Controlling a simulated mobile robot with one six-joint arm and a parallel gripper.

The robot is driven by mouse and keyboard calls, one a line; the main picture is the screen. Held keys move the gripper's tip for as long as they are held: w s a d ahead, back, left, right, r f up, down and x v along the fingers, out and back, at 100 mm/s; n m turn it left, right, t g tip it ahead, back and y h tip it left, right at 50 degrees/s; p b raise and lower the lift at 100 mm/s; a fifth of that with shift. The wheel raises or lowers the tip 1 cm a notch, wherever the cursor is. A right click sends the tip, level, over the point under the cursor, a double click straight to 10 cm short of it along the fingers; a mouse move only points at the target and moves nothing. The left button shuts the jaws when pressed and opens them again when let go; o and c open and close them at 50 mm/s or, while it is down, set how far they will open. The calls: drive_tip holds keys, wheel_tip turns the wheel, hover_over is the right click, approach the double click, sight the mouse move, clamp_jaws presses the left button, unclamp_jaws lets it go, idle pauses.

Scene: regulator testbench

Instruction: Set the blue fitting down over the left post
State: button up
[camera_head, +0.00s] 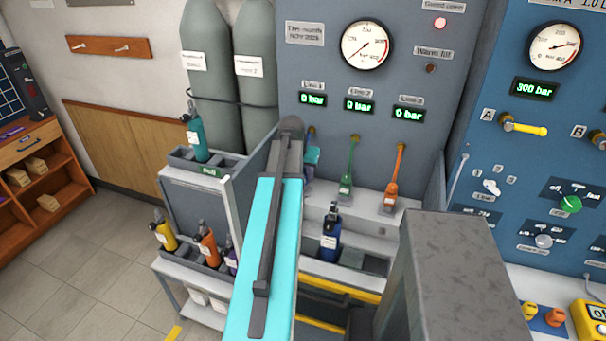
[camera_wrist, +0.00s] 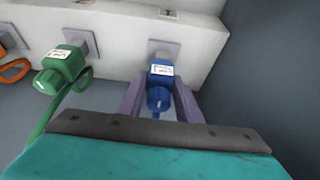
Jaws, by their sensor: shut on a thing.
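In the wrist view, the blue fitting (camera_wrist: 160,76) with a white label sits between the two purple-grey fingers of my gripper (camera_wrist: 160,92), which is shut on it. Just beyond it is a square grey plate (camera_wrist: 163,50) on the pale ledge. The left post does not show clearly; the fitting covers that place, and I cannot tell whether the fitting is around the post or apart from it. In the head view, my arm hides the fitting and most of the gripper.
A green fitting (camera_head: 346,186) and an orange fitting (camera_head: 391,189), each with a hose, stand to the right on the ledge (camera_head: 372,212). The green one (camera_wrist: 60,68) is close to my gripper in the wrist view. A blue bottle (camera_head: 330,240) stands in front, below the ledge.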

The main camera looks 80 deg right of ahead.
drive_tip(key=shift+f, duration=0.2)
drive_tip(key=o, duration=1.3)
drive_tip(key=shift+o, duration=0.2)
drive_tip(key=shift+r, duration=0.1)
drive_tip(key=b+v, duration=0.3)
drive_tip(key=v, duration=1)
drive_tip(key=shift+r, duration=0.3)
